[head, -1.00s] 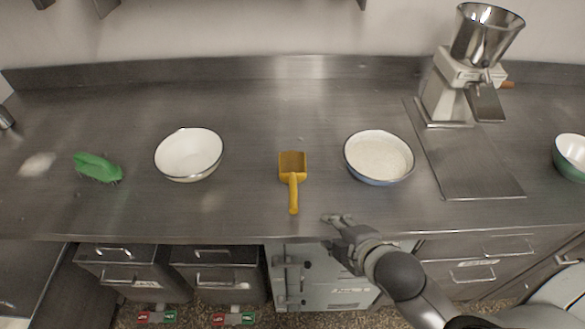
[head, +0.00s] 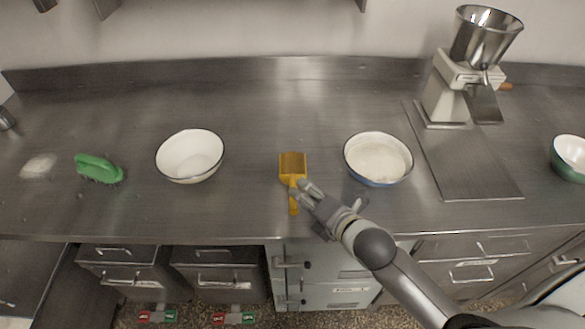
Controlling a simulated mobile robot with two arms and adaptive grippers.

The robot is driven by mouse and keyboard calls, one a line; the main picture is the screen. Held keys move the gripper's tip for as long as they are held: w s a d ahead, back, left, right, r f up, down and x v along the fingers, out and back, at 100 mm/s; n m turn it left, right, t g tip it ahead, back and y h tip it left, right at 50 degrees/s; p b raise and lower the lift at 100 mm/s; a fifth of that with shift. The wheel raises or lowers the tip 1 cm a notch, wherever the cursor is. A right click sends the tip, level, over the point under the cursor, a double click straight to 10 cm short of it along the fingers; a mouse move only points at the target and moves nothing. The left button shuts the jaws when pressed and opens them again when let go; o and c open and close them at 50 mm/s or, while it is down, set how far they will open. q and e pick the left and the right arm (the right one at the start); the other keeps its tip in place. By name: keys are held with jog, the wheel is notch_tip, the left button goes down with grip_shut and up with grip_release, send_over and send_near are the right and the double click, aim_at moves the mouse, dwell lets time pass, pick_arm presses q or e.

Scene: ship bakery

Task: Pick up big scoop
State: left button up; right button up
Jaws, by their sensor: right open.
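The big scoop is the yellow scoop (head: 293,162) lying on the steel counter between two bowls. Its pan points to the back and its handle to the front edge. My right gripper (head: 300,193) is open at the scoop's handle, coming from the right, and its fingers hide part of the handle. I cannot tell whether the fingers touch it. My left gripper is not in view.
A white bowl (head: 189,157) stands left of the scoop. A bowl with white contents (head: 378,159) stands close on the right. A green brush (head: 99,168) lies at left. A grinder (head: 470,75) stands at back right, a green bowl (head: 570,158) at far right. The counter (head: 250,110) behind the scoop is clear.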

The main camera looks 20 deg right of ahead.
aim_at(293, 178)
jog(key=shift+p+x, duration=0.85)
jog(key=shift+x, duration=1.75)
jog(key=shift+a, duration=0.15)
jog(key=shift+s, duration=0.1)
grip_shut()
